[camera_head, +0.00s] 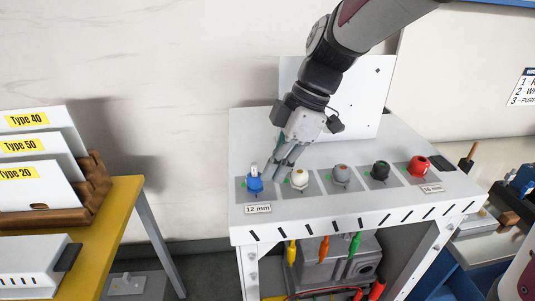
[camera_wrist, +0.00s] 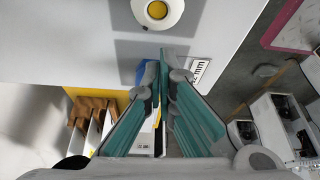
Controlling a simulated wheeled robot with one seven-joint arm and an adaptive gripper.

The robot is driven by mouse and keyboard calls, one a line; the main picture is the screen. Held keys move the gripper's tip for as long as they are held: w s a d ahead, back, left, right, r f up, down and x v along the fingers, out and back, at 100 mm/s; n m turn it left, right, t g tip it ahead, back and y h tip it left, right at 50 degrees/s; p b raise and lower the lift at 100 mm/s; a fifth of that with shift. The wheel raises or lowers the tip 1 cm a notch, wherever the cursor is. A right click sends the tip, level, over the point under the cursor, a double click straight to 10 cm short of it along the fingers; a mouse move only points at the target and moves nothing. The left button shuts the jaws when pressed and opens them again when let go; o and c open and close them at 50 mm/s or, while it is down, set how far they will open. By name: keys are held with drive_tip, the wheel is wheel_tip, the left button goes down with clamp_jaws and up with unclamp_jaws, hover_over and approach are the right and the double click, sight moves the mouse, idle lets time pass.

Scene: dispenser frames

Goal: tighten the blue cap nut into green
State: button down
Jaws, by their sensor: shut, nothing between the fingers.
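The blue cap nut (camera_head: 254,185) sits at the left end of the row on the white bench, above a "12 mm" label (camera_head: 258,209). A pale upright piece stands on its top. My gripper (camera_head: 272,173) is shut and empty, with its teal fingertips just right of the blue cap nut. I cannot tell whether they touch it. In the wrist view my fingertips (camera_wrist: 174,52) meet, and a sliver of the blue cap nut (camera_wrist: 140,74) shows behind the left finger. The green target cannot be made out clearly.
A white cap nut (camera_head: 299,178) is close on the right, followed by grey (camera_head: 341,174), black (camera_head: 380,170) and red (camera_head: 419,166) ones. A white panel (camera_head: 358,100) stands behind. A yellow table (camera_head: 112,215) with type-labelled plates is at left.

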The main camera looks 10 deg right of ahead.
drive_tip(key=shift+s+a, duration=0.1)
drive_tip(key=shift+a, duration=0.05)
drive_tip(key=m, duration=0.1)
drive_tip(key=m+t, duration=0.1)
drive_tip(key=s+m+p, duration=0.1)
drive_tip(key=shift+a, duration=0.25)
drive_tip(key=shift+s+a+m+t, duration=0.2)
drive_tip(key=shift+m+t, duration=0.3)
drive_tip(key=shift+m, duration=0.5)
drive_tip(key=shift+f, duration=0.1)
drive_tip(key=shift+s+a, duration=0.1)
drive_tip(key=shift+a, duration=0.05)
